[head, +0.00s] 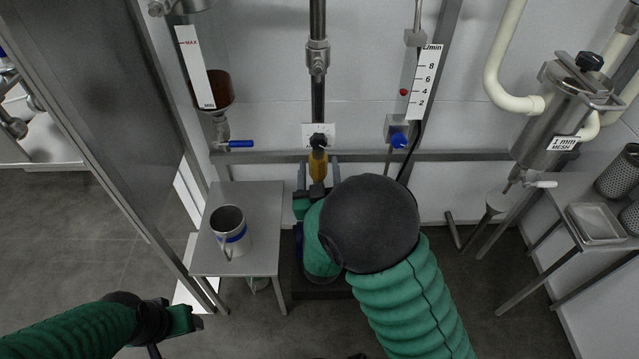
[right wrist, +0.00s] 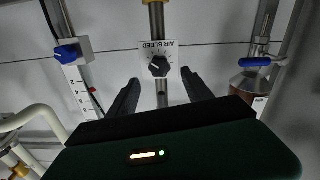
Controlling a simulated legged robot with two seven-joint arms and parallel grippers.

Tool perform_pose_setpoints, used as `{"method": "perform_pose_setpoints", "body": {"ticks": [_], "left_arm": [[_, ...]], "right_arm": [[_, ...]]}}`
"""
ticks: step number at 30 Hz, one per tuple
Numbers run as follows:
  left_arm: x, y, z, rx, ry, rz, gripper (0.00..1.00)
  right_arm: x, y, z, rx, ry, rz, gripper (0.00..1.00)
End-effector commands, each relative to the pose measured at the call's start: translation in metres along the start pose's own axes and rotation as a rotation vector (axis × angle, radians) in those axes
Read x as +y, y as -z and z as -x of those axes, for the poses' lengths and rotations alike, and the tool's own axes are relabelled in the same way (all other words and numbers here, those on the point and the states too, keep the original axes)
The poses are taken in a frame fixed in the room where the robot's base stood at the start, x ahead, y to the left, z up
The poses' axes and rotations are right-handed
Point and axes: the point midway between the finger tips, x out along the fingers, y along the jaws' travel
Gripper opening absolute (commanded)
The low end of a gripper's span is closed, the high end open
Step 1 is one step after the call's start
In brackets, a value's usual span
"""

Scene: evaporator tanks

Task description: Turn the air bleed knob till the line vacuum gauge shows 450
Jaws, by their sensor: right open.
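The air bleed knob (head: 318,141) is a small black knob on a white plate on the vertical pipe. In the right wrist view the knob (right wrist: 159,67) shows upside down, with its plate lettered AIR BLEED and marked around the knob. My right gripper (right wrist: 160,77) is open and empty, its two dark fingers apart on either side of the line to the knob, short of it and not touching. In the head view my right gripper (head: 318,172) shows below the knob, partly hidden by my arm. My left gripper (head: 188,318) is at the lower left, away from everything; its jaws are unclear. No line vacuum gauge is recognisable.
A blue valve handle (head: 240,144) is left of the knob, and a blue flow knob (head: 399,140) right of it by a scale. A grey rail (head: 270,157) runs below. A metal jug (head: 229,229) stands on a small table (head: 265,200). A strainer (head: 548,115) hangs at right.

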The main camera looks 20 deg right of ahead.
Motion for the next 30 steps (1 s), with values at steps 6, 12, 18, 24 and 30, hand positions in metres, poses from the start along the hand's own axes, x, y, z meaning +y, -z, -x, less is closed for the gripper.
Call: {"method": "perform_pose_setpoints", "body": {"ticks": [6,12,18,24,30], "left_arm": [[0.000,0.004,0.017,0.000,0.000,0.000,0.59],[0.000,0.004,0.019,0.000,0.000,0.000,0.59],[0.000,0.004,0.018,0.000,0.000,0.000,0.59],[0.000,0.004,0.018,0.000,0.000,0.000,0.59],[0.000,0.004,0.018,0.000,0.000,0.000,0.59]], "right_arm": [[0.000,0.002,0.058,-0.002,0.002,0.002,0.59],[0.000,0.000,0.082,0.000,0.000,0.000,0.59],[0.000,-0.001,0.083,0.000,-0.001,0.000,0.59],[0.000,-0.001,0.083,0.000,-0.001,-0.001,0.59],[-0.002,-0.017,0.075,-0.117,0.036,-0.048,0.59]]}}
